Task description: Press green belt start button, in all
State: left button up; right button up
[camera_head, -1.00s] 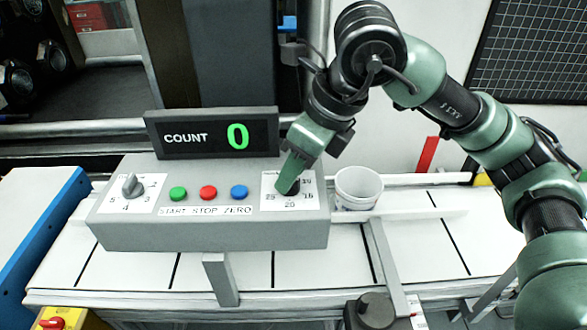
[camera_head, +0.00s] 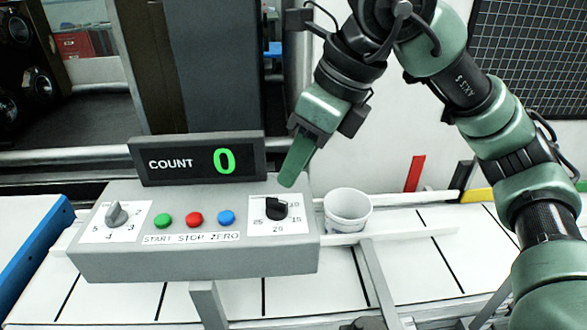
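The green start button (camera_head: 163,221) is on the sloped top of the grey control box (camera_head: 190,262), left of the red stop button (camera_head: 194,219) and the blue zero button (camera_head: 226,217). The count display (camera_head: 197,159) behind them reads 0. My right gripper (camera_head: 291,180) hangs above and behind the black right-hand dial (camera_head: 276,208), apart from it and well to the right of the green button. Its fingers look closed together with nothing visible between them. My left gripper is not in view.
A grey left-hand dial (camera_head: 117,214) is on the box, left of the green button. A white cup (camera_head: 347,210) stands on the white belt (camera_head: 420,262), right of the box. A blue-edged panel (camera_head: 35,242) is at the far left. Space above the buttons is clear.

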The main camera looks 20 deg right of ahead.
aim_at(163, 221)
jog(key=k, duration=1.5)
